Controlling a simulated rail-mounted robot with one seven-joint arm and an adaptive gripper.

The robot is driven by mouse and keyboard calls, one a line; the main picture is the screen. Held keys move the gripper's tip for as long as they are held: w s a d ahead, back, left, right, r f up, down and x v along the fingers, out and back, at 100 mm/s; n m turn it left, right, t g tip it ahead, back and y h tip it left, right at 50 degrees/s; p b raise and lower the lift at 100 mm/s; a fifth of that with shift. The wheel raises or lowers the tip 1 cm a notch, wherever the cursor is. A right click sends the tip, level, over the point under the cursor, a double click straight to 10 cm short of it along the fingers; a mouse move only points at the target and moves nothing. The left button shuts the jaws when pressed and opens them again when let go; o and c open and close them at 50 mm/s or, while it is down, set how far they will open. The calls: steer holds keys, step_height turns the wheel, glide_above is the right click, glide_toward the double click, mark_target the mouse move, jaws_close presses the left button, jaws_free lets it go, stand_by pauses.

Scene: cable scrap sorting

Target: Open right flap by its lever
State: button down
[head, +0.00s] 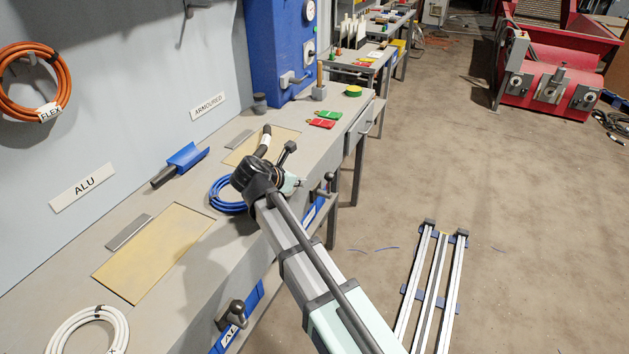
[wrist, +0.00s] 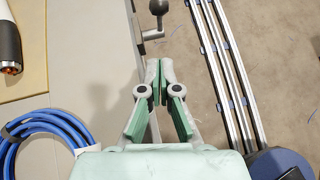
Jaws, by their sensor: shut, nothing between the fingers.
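My gripper (wrist: 160,72) is shut and empty, its green-padded fingertips together just past the bench's front edge in the wrist view. In the head view its pale body (head: 291,184) is partly hidden behind my wrist. The right lever (wrist: 158,10), a grey arm with a dark ball knob, sticks out from the bench front, ahead of the fingertips and apart from them. It also shows in the head view (head: 329,177). The right tan panel (head: 262,146) lies flat in the bench top, partly covered by a dark cable piece. I cannot tell whether this panel is the flap.
A blue cable coil (head: 226,196) lies on the bench left of my gripper. Another lever (head: 236,312) sticks out nearer, below the left tan panel (head: 150,252). Metal rails (head: 436,285) lie on the floor to the right. The floor beside the bench is otherwise mostly clear.

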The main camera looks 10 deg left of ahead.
glide_toward(326, 180)
steer(key=f+x, duration=0.1)
steer(key=x, duration=0.4)
steer(key=shift+w+d, duration=0.35)
steer(key=shift+w, duration=0.2)
steer(key=shift+r+p, duration=0.1)
steer(key=shift+p, duration=0.35)
